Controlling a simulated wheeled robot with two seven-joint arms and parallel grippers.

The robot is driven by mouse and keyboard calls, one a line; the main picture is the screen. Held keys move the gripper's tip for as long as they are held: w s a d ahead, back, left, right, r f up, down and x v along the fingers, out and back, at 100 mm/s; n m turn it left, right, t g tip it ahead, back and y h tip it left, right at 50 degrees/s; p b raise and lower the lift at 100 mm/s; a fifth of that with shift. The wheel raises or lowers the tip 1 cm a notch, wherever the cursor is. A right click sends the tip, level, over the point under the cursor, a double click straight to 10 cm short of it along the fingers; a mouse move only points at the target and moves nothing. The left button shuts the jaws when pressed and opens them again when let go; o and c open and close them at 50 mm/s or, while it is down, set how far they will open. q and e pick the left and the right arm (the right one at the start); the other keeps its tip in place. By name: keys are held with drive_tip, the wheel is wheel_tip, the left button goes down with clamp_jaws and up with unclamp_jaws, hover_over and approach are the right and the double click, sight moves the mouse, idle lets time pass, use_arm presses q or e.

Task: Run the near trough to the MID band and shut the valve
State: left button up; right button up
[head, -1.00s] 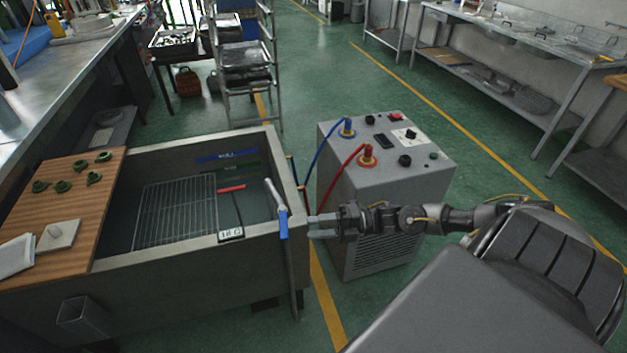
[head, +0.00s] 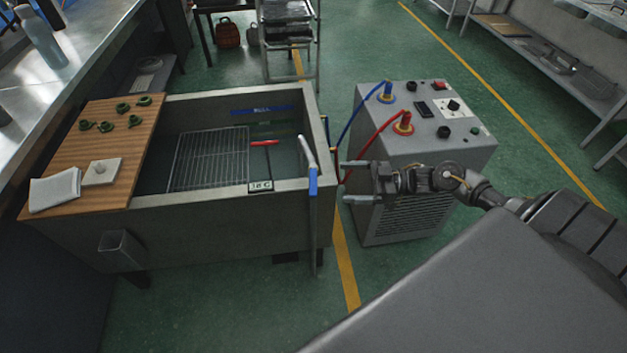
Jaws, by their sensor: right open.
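The grey trough (head: 215,228) stands left of centre with water in it. A blue band (head: 262,110) marks its far inner wall, above the water; lower band markings are too dim to read. A red bar (head: 264,143) on a dark stem shows at the water, near a small label reading 18 C (head: 261,188). A grey spout (head: 305,148) and a blue valve handle (head: 313,182), hanging upright, are at the trough's right end. My right gripper (head: 346,182) is open and empty just right of the handle, apparently not touching it. My left gripper is out of view.
A grey machine (head: 415,185) with blue and red hoses stands close behind my right gripper. A wooden board (head: 100,185) with several green pieces, a white block and a cloth covers the trough's left end. A wire rack (head: 210,160) lies in the trough.

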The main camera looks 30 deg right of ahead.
sight(313, 181)
drive_tip(key=shift+p+x, duration=1.15)
drive_tip(key=shift+x, duration=4.05)
